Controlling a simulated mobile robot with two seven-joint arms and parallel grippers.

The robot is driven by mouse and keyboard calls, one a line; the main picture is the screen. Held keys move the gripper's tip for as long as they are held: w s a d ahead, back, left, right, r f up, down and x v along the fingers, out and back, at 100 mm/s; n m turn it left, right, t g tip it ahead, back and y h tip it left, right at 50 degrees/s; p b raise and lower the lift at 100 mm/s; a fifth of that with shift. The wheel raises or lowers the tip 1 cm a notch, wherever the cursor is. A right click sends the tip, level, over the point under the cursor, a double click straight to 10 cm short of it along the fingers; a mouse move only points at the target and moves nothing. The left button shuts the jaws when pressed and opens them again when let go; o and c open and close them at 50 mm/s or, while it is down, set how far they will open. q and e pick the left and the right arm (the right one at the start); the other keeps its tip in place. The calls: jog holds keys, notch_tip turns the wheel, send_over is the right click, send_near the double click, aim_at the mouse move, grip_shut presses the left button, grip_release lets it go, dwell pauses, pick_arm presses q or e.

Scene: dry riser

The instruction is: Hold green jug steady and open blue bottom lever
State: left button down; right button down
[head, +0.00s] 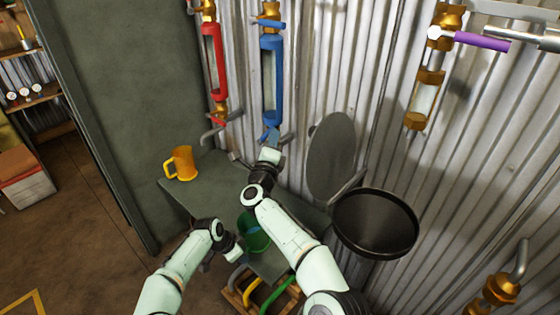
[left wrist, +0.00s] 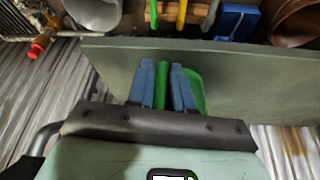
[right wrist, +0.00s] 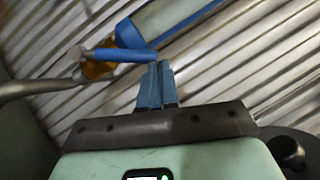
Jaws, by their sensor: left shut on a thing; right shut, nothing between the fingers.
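The green jug (head: 257,238) stands on the grey-green shelf below the pipes, partly hidden by my arms. My left gripper (head: 234,249) is shut on its green handle, which shows between the blue fingers in the left wrist view (left wrist: 162,85). The blue bottom lever (right wrist: 118,54) sits at a brass valve under the blue-framed tube (head: 272,80). My right gripper (right wrist: 156,70) is shut and empty, its fingertips close to the lever's free end; I cannot tell whether they touch. In the head view the lever is mostly hidden behind the right fingers.
A red-framed tube (head: 214,60) hangs left of the blue one. An orange mug (head: 181,163) stands at the shelf's left end. A round black pan (head: 375,222) with a raised lid (head: 331,157) is to the right. A purple lever (head: 482,41) is at upper right.

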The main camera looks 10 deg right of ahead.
jog(key=shift+w+a+r, duration=0.35)
jog(key=shift+w+r, duration=0.05)
jog(key=shift+r, duration=0.2)
jog(key=shift+r+n, duration=0.15)
jog(key=shift+n, duration=0.15)
dwell(0.3)
jog(key=shift+s, duration=0.1)
